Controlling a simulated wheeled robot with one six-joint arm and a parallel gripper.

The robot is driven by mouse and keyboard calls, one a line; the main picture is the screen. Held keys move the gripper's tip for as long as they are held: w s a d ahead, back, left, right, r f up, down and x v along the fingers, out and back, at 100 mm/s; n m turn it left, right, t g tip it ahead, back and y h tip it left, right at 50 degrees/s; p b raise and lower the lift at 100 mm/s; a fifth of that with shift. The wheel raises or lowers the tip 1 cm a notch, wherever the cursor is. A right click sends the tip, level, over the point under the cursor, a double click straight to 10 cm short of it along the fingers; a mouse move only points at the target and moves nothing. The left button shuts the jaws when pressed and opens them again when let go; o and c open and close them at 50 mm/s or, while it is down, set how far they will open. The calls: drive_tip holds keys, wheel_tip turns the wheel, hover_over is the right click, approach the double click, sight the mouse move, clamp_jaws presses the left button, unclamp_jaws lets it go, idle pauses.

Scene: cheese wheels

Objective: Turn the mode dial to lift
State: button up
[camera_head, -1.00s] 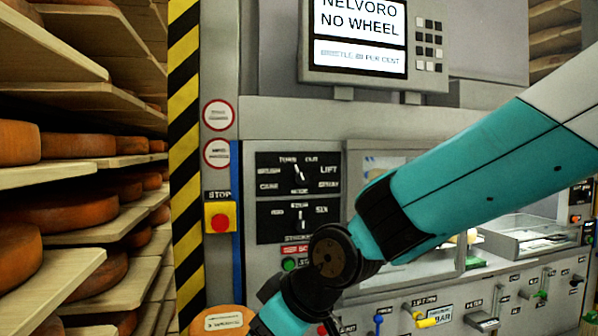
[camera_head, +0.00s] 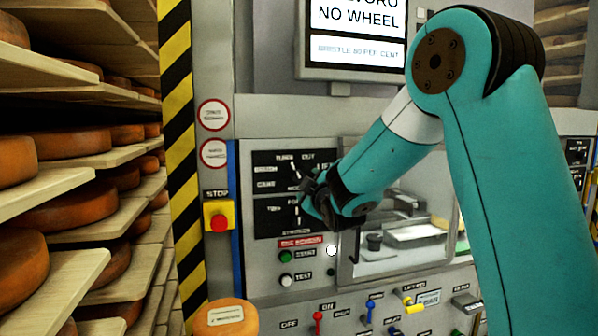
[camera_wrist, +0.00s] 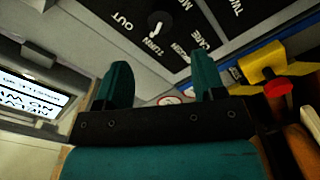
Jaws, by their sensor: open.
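The mode dial (camera_head: 296,170) sits in the upper black panel on the machine front, partly behind my gripper in the head view. In the wrist view the dial (camera_wrist: 158,24) is a dark round knob with a white mark, which points toward the TURN label. The LIFT label lies at the panel's right side and is mostly covered by my gripper in the head view. My gripper (camera_head: 308,192) is in front of the panels, near the dial's lower right. In the wrist view its two teal fingers (camera_wrist: 164,78) are apart and empty, with the dial beyond them.
A second dial panel (camera_head: 268,217) is just below, partly hidden by my gripper. A red stop button (camera_head: 218,223) on a yellow box is to the left. Start and test buttons (camera_head: 285,257) and levers (camera_head: 318,318) are below. Cheese shelves (camera_head: 85,235) fill the left.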

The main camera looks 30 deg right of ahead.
sight(300, 178)
drive_tip(key=p+x, duration=0.4)
drive_tip(key=x, duration=0.6)
drive_tip(key=shift+w+r, duration=0.1)
drive_tip(key=shift+w+d+p, duration=0.15)
drive_tip(key=shift+w+p, duration=0.2)
drive_tip(key=shift+w, duration=0.2)
drive_tip(key=c, duration=0.9)
